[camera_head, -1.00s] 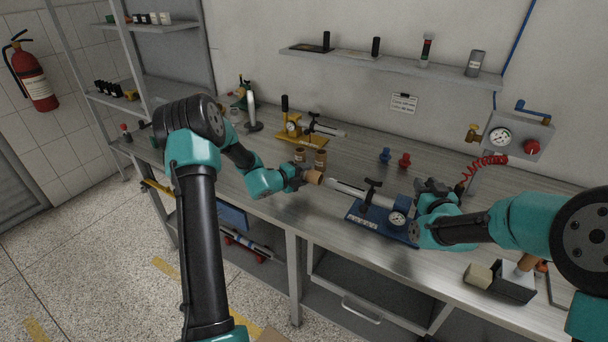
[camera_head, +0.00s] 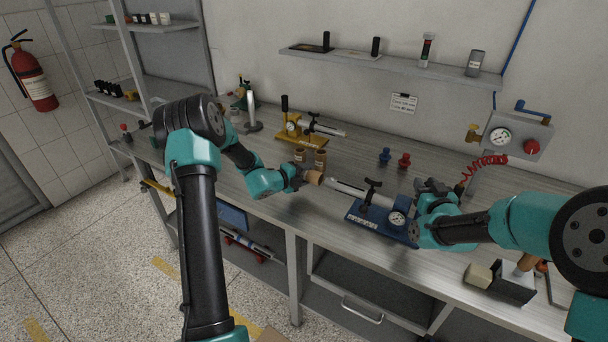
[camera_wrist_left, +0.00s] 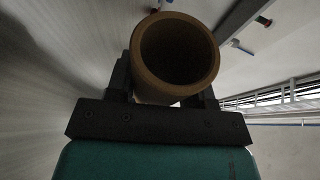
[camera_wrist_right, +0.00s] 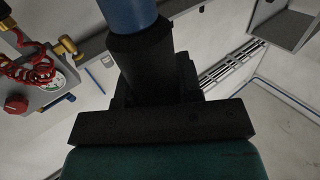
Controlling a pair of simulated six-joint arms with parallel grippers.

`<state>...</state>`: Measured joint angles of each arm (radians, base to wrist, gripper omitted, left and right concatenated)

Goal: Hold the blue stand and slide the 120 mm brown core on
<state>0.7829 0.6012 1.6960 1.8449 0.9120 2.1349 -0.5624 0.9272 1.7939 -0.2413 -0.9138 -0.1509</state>
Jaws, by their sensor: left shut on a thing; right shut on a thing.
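The blue stand (camera_head: 366,221) is on the bench with a gauge (camera_head: 397,218) and a grey shaft (camera_head: 346,189) pointing left. My right gripper (camera_head: 424,205) is shut at the stand's right end; in the right wrist view its jaws (camera_wrist_right: 158,75) close around a dark grip below a blue cylindrical part (camera_wrist_right: 128,14). My left gripper (camera_head: 303,178) is shut on a brown core (camera_head: 314,178), a hollow tube whose open end (camera_wrist_left: 176,52) shows in the left wrist view. The core is just left of the shaft's free tip, apart from it, roughly in line.
Two brown cores (camera_head: 320,159) stand behind my left gripper. A yellow stand (camera_head: 301,138) with its own shaft is further back. Blue (camera_head: 385,156) and red (camera_head: 404,160) plugs stand behind the blue stand. A dark box (camera_head: 512,283) is at the right front.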

